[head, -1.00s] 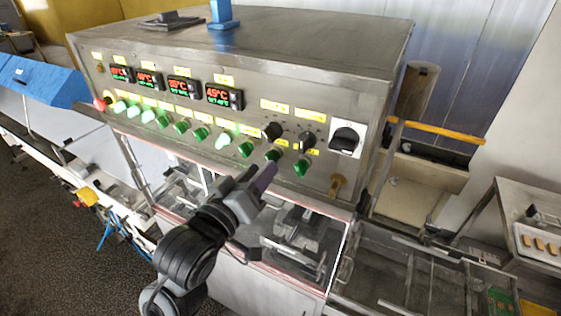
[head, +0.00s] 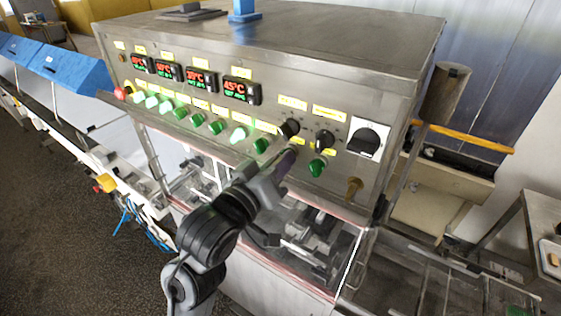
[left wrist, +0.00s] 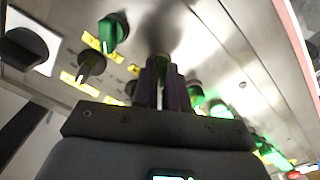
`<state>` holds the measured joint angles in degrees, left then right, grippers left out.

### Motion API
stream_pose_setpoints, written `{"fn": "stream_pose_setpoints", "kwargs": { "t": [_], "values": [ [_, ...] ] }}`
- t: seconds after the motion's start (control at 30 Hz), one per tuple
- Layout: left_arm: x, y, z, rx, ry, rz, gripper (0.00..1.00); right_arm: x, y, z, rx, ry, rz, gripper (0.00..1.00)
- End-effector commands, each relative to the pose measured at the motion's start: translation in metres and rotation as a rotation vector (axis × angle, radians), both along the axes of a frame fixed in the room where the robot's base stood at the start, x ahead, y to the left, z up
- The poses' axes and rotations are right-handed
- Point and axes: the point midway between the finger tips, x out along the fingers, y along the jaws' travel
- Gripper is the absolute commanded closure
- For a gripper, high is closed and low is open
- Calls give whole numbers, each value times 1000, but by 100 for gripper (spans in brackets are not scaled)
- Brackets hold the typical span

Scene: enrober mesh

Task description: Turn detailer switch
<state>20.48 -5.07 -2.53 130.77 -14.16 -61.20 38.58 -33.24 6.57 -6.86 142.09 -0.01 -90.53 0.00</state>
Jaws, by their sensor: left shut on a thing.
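The control panel (head: 240,75) fills the middle of the head view, with a row of green switches under yellow labels. In the left wrist view my left gripper (left wrist: 163,75) is shut on a green switch (left wrist: 158,64), mostly hidden between the fingers. A neighbouring green switch (left wrist: 115,32) stands free. The label wording is too small to read. My right gripper is not in view.
Black knobs (head: 325,139) sit just above the gripper, and a large black rotary switch (head: 367,141) is at the panel's right. A red button (head: 121,93) is at the far left. A brass-coloured knob (head: 353,187) sits low right. Open mesh conveyor lies below right.

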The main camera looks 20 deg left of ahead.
Motion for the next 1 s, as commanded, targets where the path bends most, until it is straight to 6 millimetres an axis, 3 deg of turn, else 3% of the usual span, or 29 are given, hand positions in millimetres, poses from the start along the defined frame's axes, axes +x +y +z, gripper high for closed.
{"fn": "stream_pose_setpoints", "kwargs": {
  "t": [0.47,1.0],
  "values": [
    [1,1,0,93,-18,1,100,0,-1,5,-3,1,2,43],
    [1,1,-1,552,-104,1,100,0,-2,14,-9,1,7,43]
  ]
}}
